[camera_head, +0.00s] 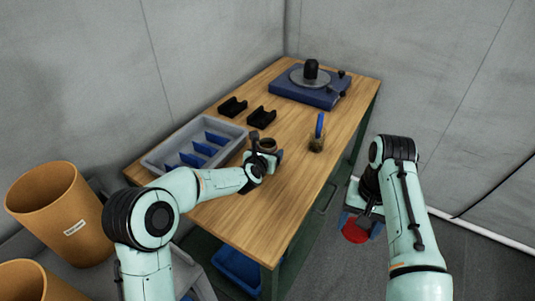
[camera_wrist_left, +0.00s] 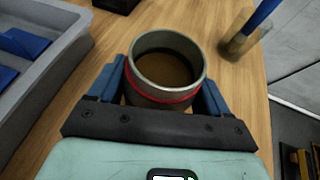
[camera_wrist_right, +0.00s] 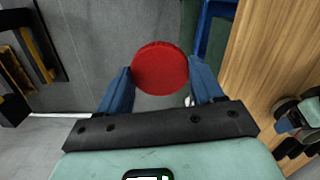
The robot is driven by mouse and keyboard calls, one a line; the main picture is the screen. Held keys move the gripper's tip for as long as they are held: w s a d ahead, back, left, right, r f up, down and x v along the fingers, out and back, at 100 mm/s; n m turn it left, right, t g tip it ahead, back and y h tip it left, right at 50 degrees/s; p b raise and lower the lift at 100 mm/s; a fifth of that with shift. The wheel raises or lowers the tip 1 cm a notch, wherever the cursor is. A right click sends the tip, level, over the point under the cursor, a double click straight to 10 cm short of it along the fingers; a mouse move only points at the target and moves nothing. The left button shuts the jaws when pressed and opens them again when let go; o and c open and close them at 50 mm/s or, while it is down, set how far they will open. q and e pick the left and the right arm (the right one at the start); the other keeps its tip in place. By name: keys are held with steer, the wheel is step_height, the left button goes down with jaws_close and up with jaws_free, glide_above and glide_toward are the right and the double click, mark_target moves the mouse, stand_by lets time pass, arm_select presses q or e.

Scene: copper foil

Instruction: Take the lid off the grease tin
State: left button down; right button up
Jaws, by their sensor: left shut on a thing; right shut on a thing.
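The grease tin (camera_wrist_left: 165,92) is a grey metal cylinder with a red band, open at the top with brown grease inside. It stands upright on the workbench between the blue fingers of my left gripper (camera_wrist_left: 165,98), which is shut on it; in the head view the tin (camera_head: 268,144) shows at the bench's middle. The red round lid (camera_wrist_right: 160,68) is held in my right gripper (camera_wrist_right: 160,85), which is shut on it. In the head view the lid (camera_head: 355,234) is off the tin, out beyond the bench's right edge over the floor.
On the wooden workbench (camera_head: 260,212) a grey tray (camera_head: 152,160) with blue dividers lies left of the tin. A blue-handled brush (camera_head: 319,128) stands to its right. Black holders (camera_head: 262,118) and a blue turntable device (camera_head: 300,92) are farther back. Brown bins (camera_head: 50,205) stand at left.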

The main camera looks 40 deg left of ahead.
arm_select(q)
steer(key=shift+r, duration=0.1)
steer(key=shift+c, duration=1.8)
jaws_free()
steer(key=shift+f, duration=0.2)
steer(key=o, duration=0.4)
steer(key=shift+c, duration=0.2)
steer(key=shift+r, duration=0.1)
